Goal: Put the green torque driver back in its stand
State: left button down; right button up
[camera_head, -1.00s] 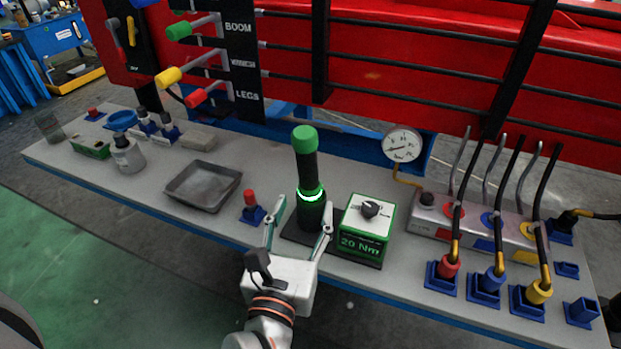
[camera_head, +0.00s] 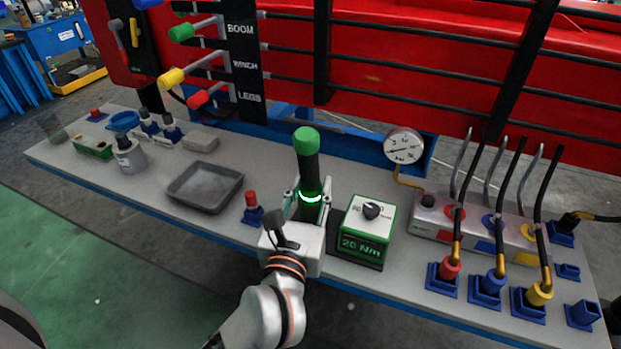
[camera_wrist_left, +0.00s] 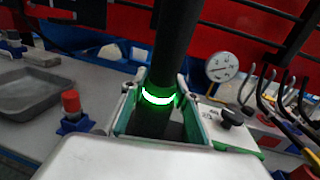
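The green torque driver (camera_head: 308,171) stands upright near the front of the bench, with a green cap, black shaft and lit green ring. It also shows close up in the left wrist view (camera_wrist_left: 173,45). Its lower end is hidden behind my gripper, over a dark base. My left gripper (camera_head: 308,196) has one finger on each side of the driver at about ring height. In the left wrist view its fingers (camera_wrist_left: 159,98) look open, with small gaps beside the driver. My right gripper is not in view. I cannot tell which holder is the driver's stand.
A green-framed 20 Nm box (camera_head: 366,228) stands close on the right. A red-topped piece in a blue holder (camera_head: 252,213) is close on the left, beside a grey tray (camera_head: 205,187). A gauge (camera_head: 403,147) stands behind. Hoses in blue holders (camera_head: 487,288) fill the right.

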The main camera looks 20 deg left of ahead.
pick_arm(q)
jog(key=shift+r, duration=0.15)
jog(key=shift+r, duration=0.1)
